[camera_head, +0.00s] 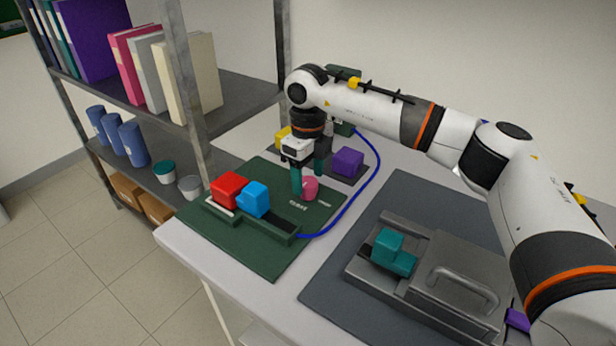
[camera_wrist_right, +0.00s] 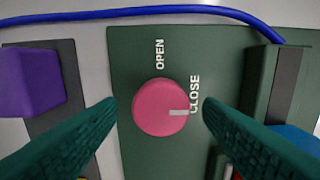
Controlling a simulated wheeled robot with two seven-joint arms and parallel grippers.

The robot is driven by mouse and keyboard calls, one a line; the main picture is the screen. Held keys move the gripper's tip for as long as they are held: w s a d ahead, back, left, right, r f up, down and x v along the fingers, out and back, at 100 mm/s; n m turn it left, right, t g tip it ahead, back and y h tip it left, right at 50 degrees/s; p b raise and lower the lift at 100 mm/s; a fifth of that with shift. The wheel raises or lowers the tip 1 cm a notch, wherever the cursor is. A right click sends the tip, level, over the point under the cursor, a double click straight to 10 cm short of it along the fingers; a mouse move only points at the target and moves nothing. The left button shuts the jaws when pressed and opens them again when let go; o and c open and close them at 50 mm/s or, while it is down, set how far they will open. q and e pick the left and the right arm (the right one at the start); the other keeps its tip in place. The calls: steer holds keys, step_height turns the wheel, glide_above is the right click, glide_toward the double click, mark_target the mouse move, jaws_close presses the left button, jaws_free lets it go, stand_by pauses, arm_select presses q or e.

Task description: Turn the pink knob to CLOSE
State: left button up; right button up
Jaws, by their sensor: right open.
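The pink knob (camera_head: 310,187) sits on the green board (camera_head: 262,241). In the right wrist view the round pink knob (camera_wrist_right: 161,107) shows from above, with a light pointer mark on its right side directed at the word CLOSE (camera_wrist_right: 195,94). The word OPEN (camera_wrist_right: 159,54) is printed above the knob in that view. My right gripper (camera_head: 308,184) is over the knob, pointing down. Its two teal fingers (camera_wrist_right: 160,104) are open, one on each side of the knob, with visible gaps to it in the wrist view. My left gripper is not in view.
A red block (camera_head: 229,189) and a blue block (camera_head: 254,198) sit at the board's front left. A purple block (camera_head: 348,162) stands behind the knob. A blue tube (camera_head: 361,197) curves along the right. A grey device (camera_head: 440,276) with a teal block (camera_head: 393,254) is at right.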

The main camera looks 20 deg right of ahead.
mark_target(308, 181)
step_height(308, 181, up, 11)
steer(key=shift+b, duration=0.4)
